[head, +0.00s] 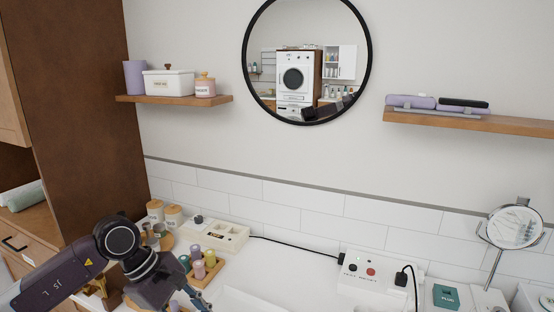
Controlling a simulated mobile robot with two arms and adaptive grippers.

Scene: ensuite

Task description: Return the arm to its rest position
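My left arm (75,272) comes in from the lower left, over the counter's left end. Its dark gripper (188,301) points down and right at the bottom edge of the head view. The fingertips are partly cut off, so I cannot tell whether they are open or shut, or whether they hold anything. My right arm and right gripper are not in view.
Close to my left gripper stands a wooden rack (214,273) with coloured bottles. Behind are a white tray box (222,235) and lidded jars (173,215). A white socket box (366,275) and a round mirror stand (515,228) are at right. A tall brown cabinet (85,110) borders the left.

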